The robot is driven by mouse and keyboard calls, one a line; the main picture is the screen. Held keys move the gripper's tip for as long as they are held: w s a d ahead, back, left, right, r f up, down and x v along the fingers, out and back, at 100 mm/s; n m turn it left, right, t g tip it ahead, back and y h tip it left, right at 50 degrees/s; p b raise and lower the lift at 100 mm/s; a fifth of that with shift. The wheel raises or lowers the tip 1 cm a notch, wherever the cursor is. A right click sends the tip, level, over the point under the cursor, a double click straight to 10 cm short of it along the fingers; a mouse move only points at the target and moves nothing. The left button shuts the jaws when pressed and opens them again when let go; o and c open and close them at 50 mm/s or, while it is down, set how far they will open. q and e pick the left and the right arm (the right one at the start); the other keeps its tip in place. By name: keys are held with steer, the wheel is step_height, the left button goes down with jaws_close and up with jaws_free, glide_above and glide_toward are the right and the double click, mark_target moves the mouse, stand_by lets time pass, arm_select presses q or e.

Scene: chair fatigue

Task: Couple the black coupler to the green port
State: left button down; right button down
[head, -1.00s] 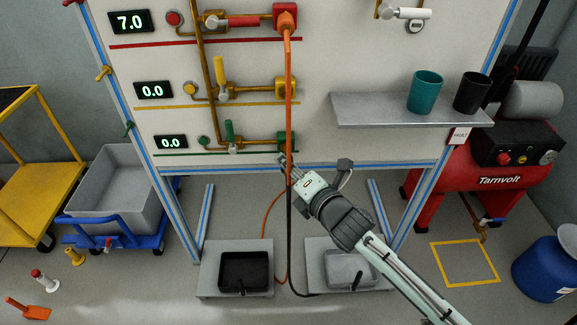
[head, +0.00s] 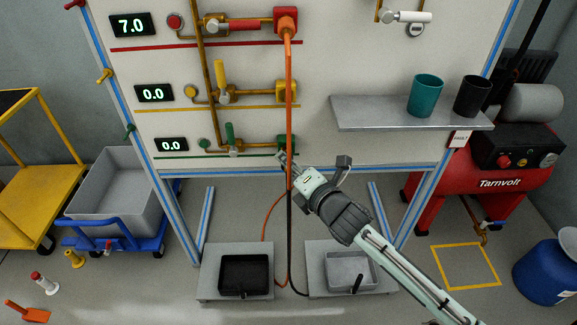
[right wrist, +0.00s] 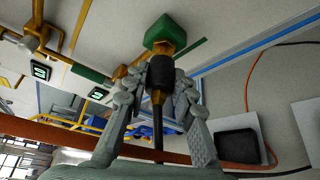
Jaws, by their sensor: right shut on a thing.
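The green port (head: 287,141) is a green block at the right end of the lowest pipe row on the panel. In the right wrist view the green port (right wrist: 166,32) has a brass fitting on its underside. My right gripper (head: 284,158) is just below it, shut on the black coupler (right wrist: 160,76). The coupler is upright, its top in line with the brass fitting and at or very close to it; I cannot tell whether it is seated. A black hose (head: 290,235) hangs below. My left gripper is out of view.
An orange hose (head: 289,90) hangs from the red port (head: 286,19) and passes in front of the green port. A shelf (head: 400,113) with two cups juts out at right. Two trays (head: 245,270) (head: 350,268) stand on low plinths below the panel.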

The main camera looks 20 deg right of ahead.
steer(key=shift+w+d, duration=0.1)
steer(key=shift+w, duration=0.4)
steer(key=c, duration=1.2)
jaws_free()
steer(key=v, duration=1.2)
steer(key=shift+d, duration=0.1)
